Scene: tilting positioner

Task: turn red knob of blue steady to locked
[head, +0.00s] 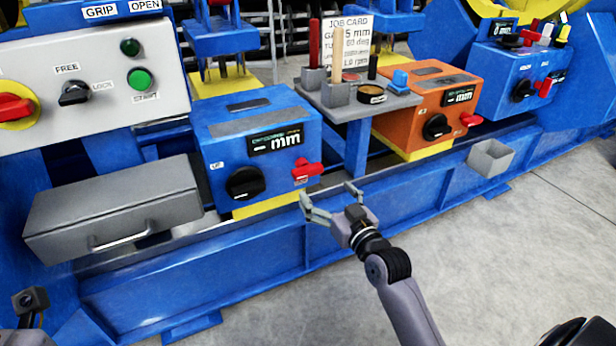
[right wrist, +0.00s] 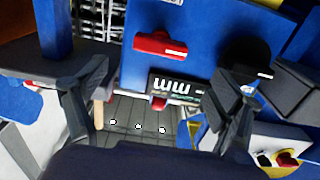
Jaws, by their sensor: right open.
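The blue steady (head: 225,150) is a blue box with a "mm" display, a black knob (head: 244,183) at lower left and a red knob (head: 307,171) at lower right. The red knob's bar lies roughly sideways; its small lettering is unreadable. My right gripper (head: 330,196) is open and empty, in front of and a little below the red knob, apart from it. In the right wrist view, which looks inverted, the red knob (right wrist: 160,45) sits beyond the two spread fingers (right wrist: 158,110), with the black knob (right wrist: 245,58) to its right. My left gripper's fingers are not visible.
A grey drawer box (head: 115,208) stands left of the steady. The floor in front is clear.

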